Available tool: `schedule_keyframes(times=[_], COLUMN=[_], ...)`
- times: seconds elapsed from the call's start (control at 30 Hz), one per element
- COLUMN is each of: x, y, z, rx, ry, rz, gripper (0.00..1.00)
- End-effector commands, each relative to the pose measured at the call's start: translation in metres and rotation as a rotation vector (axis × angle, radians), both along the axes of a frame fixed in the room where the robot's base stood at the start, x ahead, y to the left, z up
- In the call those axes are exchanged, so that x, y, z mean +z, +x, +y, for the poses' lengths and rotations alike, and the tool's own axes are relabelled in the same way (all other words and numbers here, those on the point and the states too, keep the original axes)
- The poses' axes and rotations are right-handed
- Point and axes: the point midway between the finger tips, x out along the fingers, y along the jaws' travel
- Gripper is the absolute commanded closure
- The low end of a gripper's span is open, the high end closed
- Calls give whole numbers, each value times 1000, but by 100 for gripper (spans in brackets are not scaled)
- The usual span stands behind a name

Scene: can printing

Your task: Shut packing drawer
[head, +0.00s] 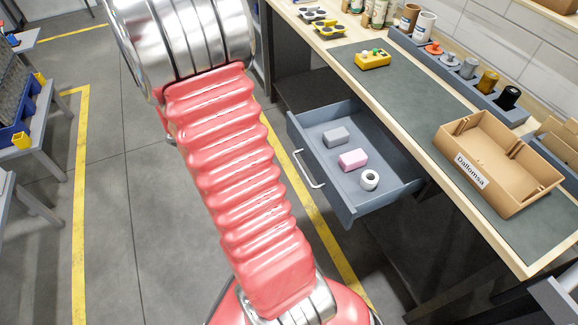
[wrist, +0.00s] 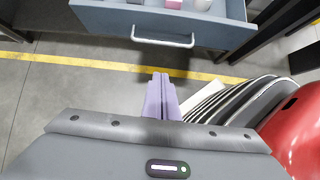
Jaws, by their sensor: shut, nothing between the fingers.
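The packing drawer (head: 318,192) is a blue-grey drawer pulled out from under the workbench, with its inside in full view in the head view. Its light metal handle (head: 308,170) is on its front panel. In the wrist view the drawer front (wrist: 165,25) is at the top, with the handle (wrist: 162,41) below its rim. My gripper (wrist: 161,76) is shut and empty, its purple fingers pointing toward the drawer. The fingertips are apart from the handle, with floor showing between. In the head view my gripper is out of sight.
A grey block (head: 336,137), a pink block (head: 353,159) and a white roll (head: 370,180) lie inside the drawer. A cardboard box (head: 490,165) and a yellow device (head: 373,60) stand on the bench above. Open floor with a yellow line (head: 318,228) lies before the drawer.

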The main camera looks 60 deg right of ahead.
Motion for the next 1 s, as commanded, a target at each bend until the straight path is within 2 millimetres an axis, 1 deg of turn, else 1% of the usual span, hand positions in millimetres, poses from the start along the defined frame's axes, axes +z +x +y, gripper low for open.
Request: schedule_keyframes(times=[0.1, 0.57, 0.77, 1.0], x=[-7, -10, -25, -52], y=[-4, -7, -15, -30], z=[-6, -9, -17, -34], rx=[15, 18, 16, 16], ry=[7, 8, 9, 11], rz=[28, 33, 35, 35], gripper=[100, 100, 100, 100])
